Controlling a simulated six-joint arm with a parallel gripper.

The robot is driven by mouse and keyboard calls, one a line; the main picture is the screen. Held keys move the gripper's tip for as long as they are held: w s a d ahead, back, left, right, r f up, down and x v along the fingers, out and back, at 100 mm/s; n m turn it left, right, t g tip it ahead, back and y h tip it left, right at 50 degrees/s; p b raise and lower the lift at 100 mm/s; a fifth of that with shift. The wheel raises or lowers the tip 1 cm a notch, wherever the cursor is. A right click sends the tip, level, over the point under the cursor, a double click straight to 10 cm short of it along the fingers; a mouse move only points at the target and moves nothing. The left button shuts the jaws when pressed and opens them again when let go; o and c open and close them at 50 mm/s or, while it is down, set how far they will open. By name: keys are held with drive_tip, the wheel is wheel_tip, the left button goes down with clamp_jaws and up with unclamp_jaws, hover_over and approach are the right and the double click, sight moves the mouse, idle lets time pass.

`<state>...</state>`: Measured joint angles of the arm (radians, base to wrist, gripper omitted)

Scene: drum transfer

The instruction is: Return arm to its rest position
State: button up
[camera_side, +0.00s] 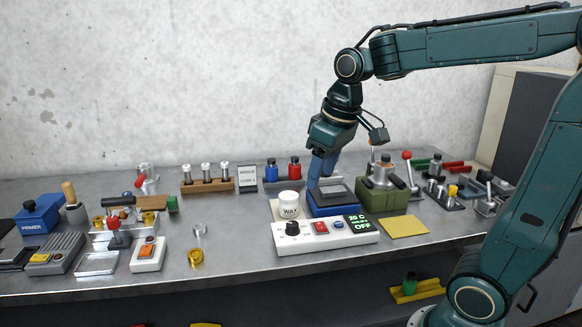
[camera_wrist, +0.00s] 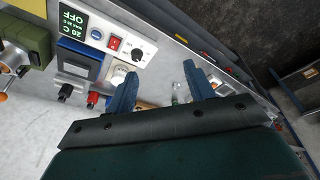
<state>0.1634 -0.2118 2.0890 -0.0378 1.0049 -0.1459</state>
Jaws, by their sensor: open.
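My gripper (camera_side: 322,168) hangs over the back middle of the bench, just above or behind the blue block with a dark top (camera_side: 333,197). In the wrist view my gripper (camera_wrist: 158,82) shows two blue fingers spread apart with nothing between them. The fingers point down in the side view. A white wax cup (camera_side: 289,204) stands left of the blue block. A green block with a metal drum-like part (camera_side: 384,187) stands right of it. I cannot tell the exact gap between the fingertips and the blue block.
A white control box (camera_side: 325,234) reading OFF sits in front. A yellow pad (camera_side: 403,227) lies to its right. A wooden rack (camera_side: 207,185) and a blue bottle (camera_side: 271,171) stand behind. Tools and fixtures crowd the left (camera_side: 55,253). The bench front middle is fairly clear.

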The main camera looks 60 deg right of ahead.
drive_tip(key=s+a+f+t, duration=0.2)
drive_tip(key=s+a, duration=0.2)
drive_tip(key=s, duration=0.9)
drive_tip(key=shift+a+t, duration=0.2)
drive_tip(key=shift+t, duration=0.1)
